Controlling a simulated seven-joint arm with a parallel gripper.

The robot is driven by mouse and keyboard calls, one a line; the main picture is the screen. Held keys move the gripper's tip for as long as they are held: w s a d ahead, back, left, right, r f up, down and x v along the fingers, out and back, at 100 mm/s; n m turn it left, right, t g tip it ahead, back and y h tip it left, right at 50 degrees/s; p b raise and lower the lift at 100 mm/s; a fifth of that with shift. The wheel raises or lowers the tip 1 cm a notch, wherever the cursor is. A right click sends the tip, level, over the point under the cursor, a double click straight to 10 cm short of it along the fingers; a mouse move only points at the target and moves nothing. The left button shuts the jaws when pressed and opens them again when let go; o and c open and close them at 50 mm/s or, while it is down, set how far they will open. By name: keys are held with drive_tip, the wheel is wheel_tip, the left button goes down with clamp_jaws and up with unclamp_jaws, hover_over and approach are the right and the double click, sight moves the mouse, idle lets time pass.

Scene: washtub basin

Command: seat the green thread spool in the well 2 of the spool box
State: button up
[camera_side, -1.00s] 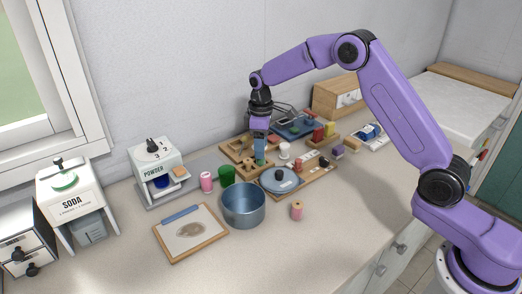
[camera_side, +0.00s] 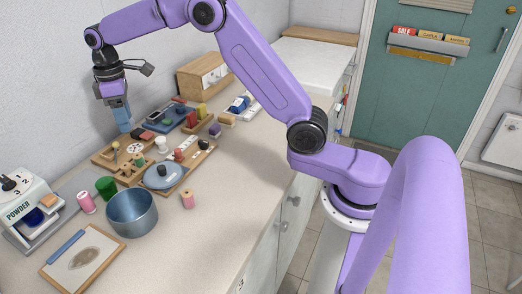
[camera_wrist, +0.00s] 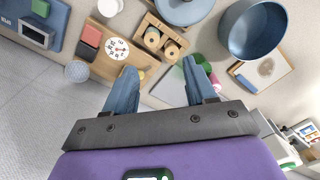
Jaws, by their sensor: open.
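Well numbers are not readable, so I cannot tell which well holds which spool. My gripper (camera_side: 124,128) points down, above and behind the box, apart from it. In the wrist view its two fingers (camera_wrist: 156,88) are spread with nothing between them.
A blue pot (camera_side: 131,211) stands in front of the box, with its lid (camera_side: 161,176) to the box's right. Wooden trays with small items lie behind. The counter's front right is clear.

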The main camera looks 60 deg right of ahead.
drive_tip(key=s+a+r+n, duration=0.1)
drive_tip(key=s+a, duration=0.2)
drive_tip(key=s, duration=0.7)
drive_tip(key=s+a+r+n, duration=0.1)
drive_tip(key=s+a, duration=0.1)
drive_tip(key=s, duration=0.8)
drive_tip(key=s+d+f, duration=0.2)
drive_tip(key=s+d, duration=0.2)
drive_tip(key=s, duration=0.6)
drive_tip(key=s+d+f+n, duration=0.1)
drive_tip(key=s+d, duration=0.3)
drive_tip(key=s, duration=0.7)
drive_tip(key=shift+s+d+f, duration=0.15)
drive_tip(key=shift+s+f, duration=0.1)
drive_tip(key=shift+f, duration=0.25)
